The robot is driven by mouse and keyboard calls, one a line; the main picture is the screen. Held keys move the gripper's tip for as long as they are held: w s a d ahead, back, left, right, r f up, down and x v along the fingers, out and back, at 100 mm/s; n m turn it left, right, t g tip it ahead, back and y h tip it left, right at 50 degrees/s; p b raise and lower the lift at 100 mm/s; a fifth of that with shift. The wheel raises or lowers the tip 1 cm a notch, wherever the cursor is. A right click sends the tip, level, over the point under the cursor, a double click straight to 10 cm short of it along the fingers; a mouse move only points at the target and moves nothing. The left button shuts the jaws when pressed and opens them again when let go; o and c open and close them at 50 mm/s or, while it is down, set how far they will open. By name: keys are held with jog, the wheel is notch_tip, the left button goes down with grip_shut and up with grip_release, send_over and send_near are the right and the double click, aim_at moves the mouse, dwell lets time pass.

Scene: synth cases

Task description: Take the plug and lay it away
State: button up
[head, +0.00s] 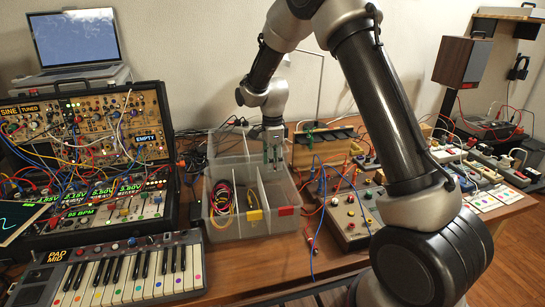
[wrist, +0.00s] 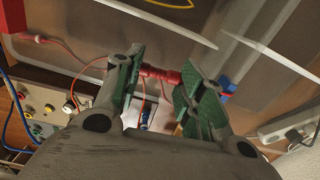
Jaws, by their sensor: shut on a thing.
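My gripper (head: 272,158) is over the back part of a clear divided bin (head: 231,233), pointing down. In the wrist view its green-padded fingers (wrist: 160,82) are shut on a red plug (wrist: 162,74), which lies crosswise between the pads. In the head view the plug is too small or hidden to make out. I cannot tell whether the plug touches the bin.
A keyboard (head: 120,270) and a patched synth case (head: 90,150) stand to the left. A box with knobs and red and blue cables (head: 345,215) stands right of the bin. A wooden rack (head: 325,145) is just behind it. Loose cables hang over the front edge.

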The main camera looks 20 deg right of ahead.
jog(key=o, duration=0.9)
jog(key=shift+c, duration=0.2)
notch_tip(320, 180, up, 12)
jog(key=shift+f, duration=0.1)
dwell(0.4)
